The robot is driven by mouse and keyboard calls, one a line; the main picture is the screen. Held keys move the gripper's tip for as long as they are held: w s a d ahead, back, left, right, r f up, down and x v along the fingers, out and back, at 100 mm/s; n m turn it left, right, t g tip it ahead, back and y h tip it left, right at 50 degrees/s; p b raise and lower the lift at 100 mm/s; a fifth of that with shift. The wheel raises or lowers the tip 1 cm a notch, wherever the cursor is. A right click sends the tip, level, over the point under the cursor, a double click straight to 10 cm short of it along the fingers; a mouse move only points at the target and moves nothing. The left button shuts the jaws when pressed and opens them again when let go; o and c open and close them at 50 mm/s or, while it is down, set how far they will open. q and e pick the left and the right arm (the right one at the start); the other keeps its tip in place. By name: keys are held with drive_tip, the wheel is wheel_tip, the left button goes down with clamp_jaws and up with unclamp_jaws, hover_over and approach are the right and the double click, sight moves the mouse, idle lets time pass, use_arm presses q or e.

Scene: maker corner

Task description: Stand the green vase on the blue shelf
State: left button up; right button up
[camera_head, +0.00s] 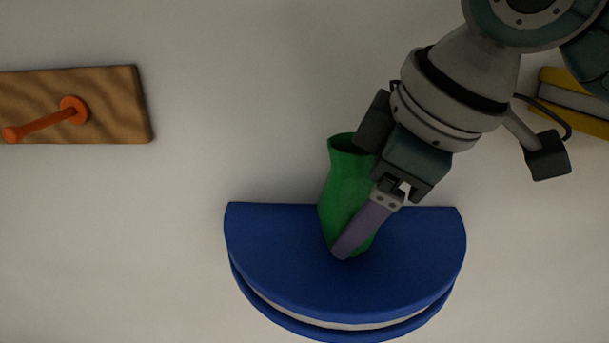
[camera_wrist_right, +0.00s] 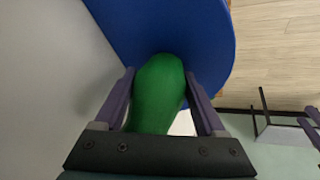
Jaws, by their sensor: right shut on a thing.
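The green vase (camera_head: 343,185) is upright with a slight tilt, its open mouth at the top, in front of the pale wall. My right gripper (camera_head: 346,243) is shut on it, with one purple finger across its front. In the right wrist view the vase (camera_wrist_right: 157,92) sits between the two fingers (camera_wrist_right: 159,76). The blue shelf (camera_head: 275,258) is a half-round board on the wall. The vase's lower end is over the shelf top; I cannot tell whether it touches. Purple parts, perhaps my left gripper's fingers (camera_wrist_right: 311,125), are cut off at the right wrist view's edge.
A wooden board (camera_head: 110,100) with an orange peg (camera_head: 45,124) is on the wall at left. Yellow-covered books (camera_head: 575,105) are at the upper right, near my right arm. The visible shelf top is bare on both sides of the vase.

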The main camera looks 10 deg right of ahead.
drive_tip(key=o, duration=1.3)
drive_tip(key=shift+f, duration=0.1)
drive_tip(key=v, duration=1.2)
